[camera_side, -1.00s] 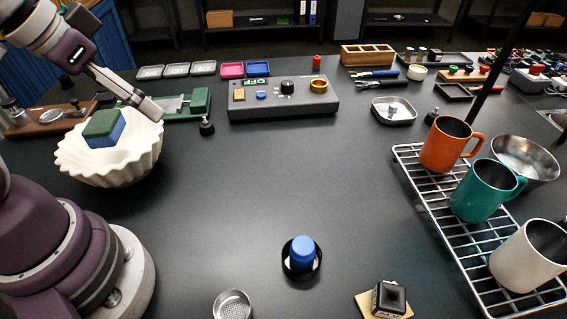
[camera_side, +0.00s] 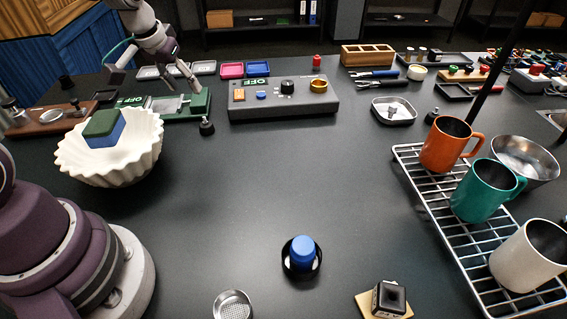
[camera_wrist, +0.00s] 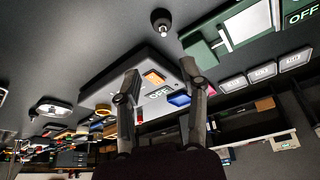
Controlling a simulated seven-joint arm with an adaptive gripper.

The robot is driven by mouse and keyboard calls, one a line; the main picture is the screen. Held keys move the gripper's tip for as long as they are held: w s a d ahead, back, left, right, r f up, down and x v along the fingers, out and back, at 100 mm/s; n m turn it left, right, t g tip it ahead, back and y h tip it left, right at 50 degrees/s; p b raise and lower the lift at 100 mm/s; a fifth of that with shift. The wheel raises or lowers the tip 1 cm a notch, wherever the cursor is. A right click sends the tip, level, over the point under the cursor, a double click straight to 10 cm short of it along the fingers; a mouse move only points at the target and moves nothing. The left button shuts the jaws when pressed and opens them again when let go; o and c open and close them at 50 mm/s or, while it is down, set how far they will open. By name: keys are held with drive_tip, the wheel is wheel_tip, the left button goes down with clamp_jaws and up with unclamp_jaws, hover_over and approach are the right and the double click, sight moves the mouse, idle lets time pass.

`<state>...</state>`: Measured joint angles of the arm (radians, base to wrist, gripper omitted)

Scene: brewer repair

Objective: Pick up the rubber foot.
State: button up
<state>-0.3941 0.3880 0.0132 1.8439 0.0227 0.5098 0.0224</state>
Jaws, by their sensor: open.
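A small black part that looks like the rubber foot (camera_side: 207,127) stands on the dark table, just in front of the right end of the green device. In the wrist view it is the black round part with a pale metal tip (camera_wrist: 161,22) near the top. A similar black part (camera_side: 432,117) stands beside the metal dish at the right. My gripper (camera_side: 193,86) is above the green device, behind and above the near black part. In the wrist view my gripper (camera_wrist: 159,72) has its two fingers apart with nothing held between them.
The green device (camera_side: 203,103) and the grey control box (camera_side: 283,103) flank the black part. A white fluted bowl (camera_side: 100,168) holding a green-and-blue block stands to the left. A wire rack (camera_side: 425,190) with mugs is at right.

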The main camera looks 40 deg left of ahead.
hover_over(204, 117)
drive_tip(key=s, duration=0.2)
drive_tip(key=f, duration=0.5)
drive_tip(key=shift+s+d+f, duration=0.15)
drive_tip(key=shift+s+d, duration=0.05)
drive_tip(key=shift+d, duration=0.2)
drive_tip(key=x, duration=0.5)
drive_tip(key=shift+w+f, duration=0.2)
drive_tip(key=shift+f, duration=0.15)
drive_tip(key=shift+c, duration=0.2)
clamp_jaws()
